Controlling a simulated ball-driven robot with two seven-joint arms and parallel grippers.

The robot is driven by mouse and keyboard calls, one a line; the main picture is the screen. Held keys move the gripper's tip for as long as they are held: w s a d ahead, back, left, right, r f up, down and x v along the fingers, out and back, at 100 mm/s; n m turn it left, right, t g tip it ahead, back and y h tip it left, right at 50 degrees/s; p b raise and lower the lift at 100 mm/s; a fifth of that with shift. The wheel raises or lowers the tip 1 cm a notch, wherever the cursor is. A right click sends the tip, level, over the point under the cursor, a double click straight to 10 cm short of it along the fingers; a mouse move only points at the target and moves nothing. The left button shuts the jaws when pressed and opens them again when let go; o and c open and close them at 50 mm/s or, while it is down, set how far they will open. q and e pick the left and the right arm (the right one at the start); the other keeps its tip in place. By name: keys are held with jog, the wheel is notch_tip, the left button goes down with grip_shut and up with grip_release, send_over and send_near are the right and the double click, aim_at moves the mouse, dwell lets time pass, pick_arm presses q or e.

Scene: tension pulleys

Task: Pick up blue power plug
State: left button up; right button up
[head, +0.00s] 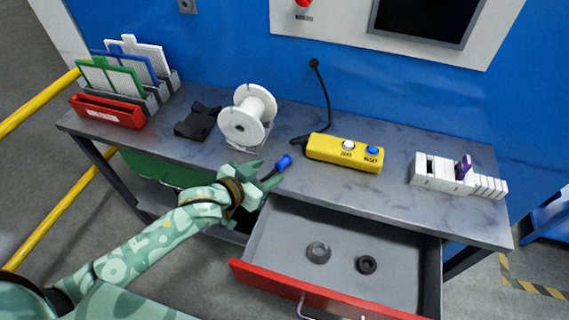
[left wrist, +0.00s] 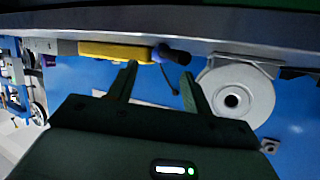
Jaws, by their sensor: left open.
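The blue power plug (head: 284,162) lies near the front edge of the grey table, left of the yellow button box. In the left wrist view, its blue part (left wrist: 160,53) and a dark part show just past and between my fingertips. My left gripper (head: 268,176) is open, with its fingers pointing at the plug from the table's front edge. In the left wrist view, the open jaws (left wrist: 160,72) are empty. The gripper partly hides the plug's near end in the head view. My right gripper is in neither view.
A white spool (head: 241,124) stands behind the plug. The yellow button box (head: 330,150) lies to its right, with a black cable behind. An open drawer (head: 285,230) with two dark rings juts out below. White blocks (head: 430,180) stand at right, a red bin (head: 105,113) at left.

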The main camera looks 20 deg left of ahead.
aim_at(278, 165)
pick_arm(q)
jog(key=shift+w+d+f, duration=0.15)
jog(key=shift+w+f, duration=0.2)
jog(key=shift+w, duration=0.2)
jog(key=b+x, duration=0.2)
jog(key=x, duration=0.3)
jog(key=shift+r, duration=0.2)
jog(key=c, duration=0.9)
jog(key=shift+c, duration=0.8)
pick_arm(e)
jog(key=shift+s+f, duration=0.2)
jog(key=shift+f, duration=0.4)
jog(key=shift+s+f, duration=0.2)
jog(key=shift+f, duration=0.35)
